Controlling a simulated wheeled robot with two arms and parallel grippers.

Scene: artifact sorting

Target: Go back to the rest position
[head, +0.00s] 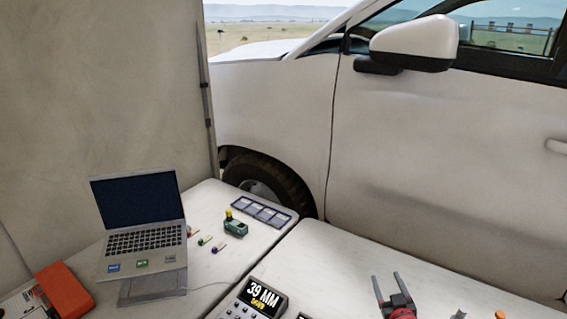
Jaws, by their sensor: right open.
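My right gripper (388,287) shows at the bottom of the head view, right of centre. Its two dark fingers point up and stand apart, with nothing between them. It is over the right-hand white table (340,250), right of a grey device (252,300) whose display reads "39 MM". My left gripper is not in the view.
A laptop (138,215) stands open on the left table. Right of it are a small green device (236,228), a dark sectioned tray (262,211) and several small coloured items. An orange object (64,289) lies at lower left. A white car (430,160) stands close behind the tables.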

